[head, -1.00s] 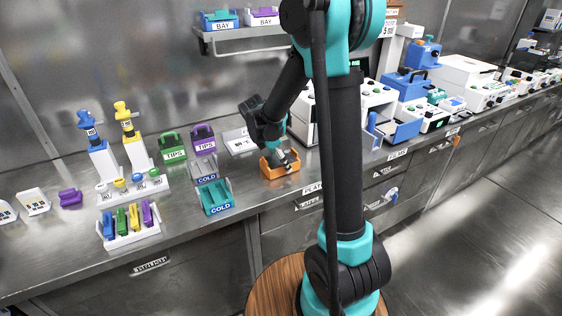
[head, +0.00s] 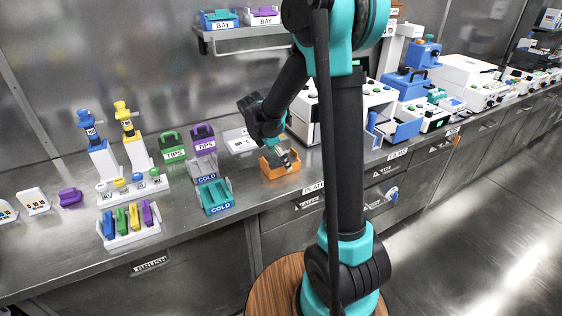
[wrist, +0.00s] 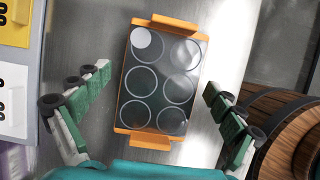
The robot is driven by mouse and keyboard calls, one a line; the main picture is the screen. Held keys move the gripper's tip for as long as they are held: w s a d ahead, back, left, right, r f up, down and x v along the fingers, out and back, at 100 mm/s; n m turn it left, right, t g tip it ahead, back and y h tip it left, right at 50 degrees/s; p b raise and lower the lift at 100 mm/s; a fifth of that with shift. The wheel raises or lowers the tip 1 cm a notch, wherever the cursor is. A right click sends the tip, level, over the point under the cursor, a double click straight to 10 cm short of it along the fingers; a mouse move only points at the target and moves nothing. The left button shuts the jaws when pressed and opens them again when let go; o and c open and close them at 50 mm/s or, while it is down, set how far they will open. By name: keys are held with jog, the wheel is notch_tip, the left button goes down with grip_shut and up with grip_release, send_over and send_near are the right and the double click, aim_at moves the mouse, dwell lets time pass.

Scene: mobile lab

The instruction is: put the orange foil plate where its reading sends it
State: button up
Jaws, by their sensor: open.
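The orange foil plate (wrist: 158,82) lies flat on the steel bench, with an orange frame, end tabs and several round wells under a shiny cover. In the wrist view it sits between my open fingers, with a gap on both sides. In the head view the orange plate (head: 268,172) is partly hidden by my gripper (head: 284,158), which is over it. My gripper (wrist: 160,112) is open and empty in the wrist view. No reading can be made out on the plate.
A teal COLD rack (head: 215,196) stands left of the plate, with purple and green TIPS boxes (head: 172,146) behind. White instruments and a blue machine (head: 402,122) stand to the right. The bench's front edge is close to the plate.

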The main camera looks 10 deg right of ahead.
jog(key=v, duration=1.1)
jog(key=s+d+f+m, duration=0.2)
jog(key=s+m, duration=0.1)
jog(key=s+d+f+m+y, duration=0.1)
jog(key=s+d+m, duration=0.1)
jog(key=s+m, duration=0.2)
jog(key=s+d+f+m+t+y, duration=0.1)
jog(key=s+d+f+m, duration=0.1)
jog(key=s+m, duration=0.1)
jog(key=shift+s+d+f, duration=0.15)
jog(key=shift+s+f, duration=0.05)
jog(key=shift+f, duration=0.15)
jog(key=s+d+f+m+t+y, duration=0.1)
jog(key=s+d+f+m+y, duration=0.1)
jog(key=s+f+m, duration=0.4)
jog(key=s+m, duration=0.4)
jog(key=m, duration=0.1)
jog(key=shift+m+t, duration=0.3)
jog(key=shift+t, duration=0.1)
jog(key=shift+s+f, duration=0.1)
jog(key=shift+s, duration=0.05)
